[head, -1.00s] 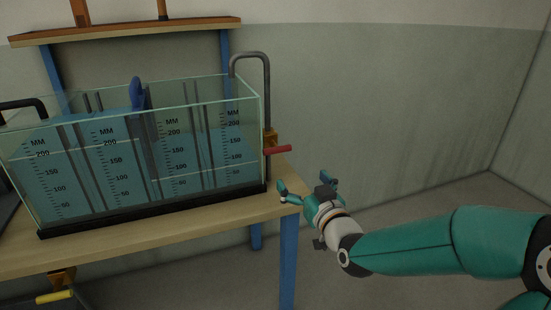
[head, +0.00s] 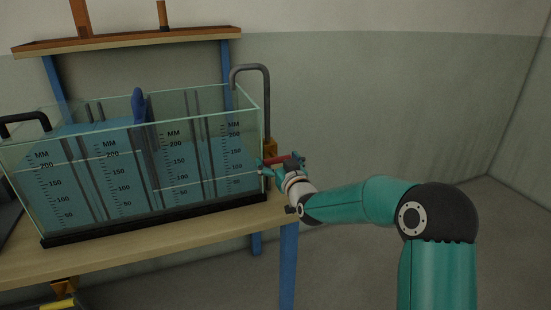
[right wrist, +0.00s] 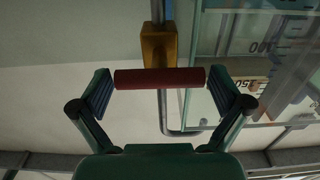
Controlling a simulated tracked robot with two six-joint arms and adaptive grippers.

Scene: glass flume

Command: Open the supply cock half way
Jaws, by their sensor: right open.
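The supply cock has a brass body (head: 270,148) on the grey pipe at the tank's right end, with a red lever (head: 288,160). In the right wrist view the brass body (right wrist: 158,46) stands behind the red lever (right wrist: 160,78), which lies crosswise. My right gripper (head: 281,162) is open at the lever. In the right wrist view its two fingers (right wrist: 160,92) stand at either end of the lever; whether they touch it I cannot tell. My left gripper is not in view.
The glass flume (head: 140,165) holds blue water and stands on a wooden bench (head: 170,241). A blue handle (head: 138,105) rises from it. A yellow-handled cock (head: 58,304) hangs under the bench. A shelf (head: 125,40) is behind. Floor to the right is clear.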

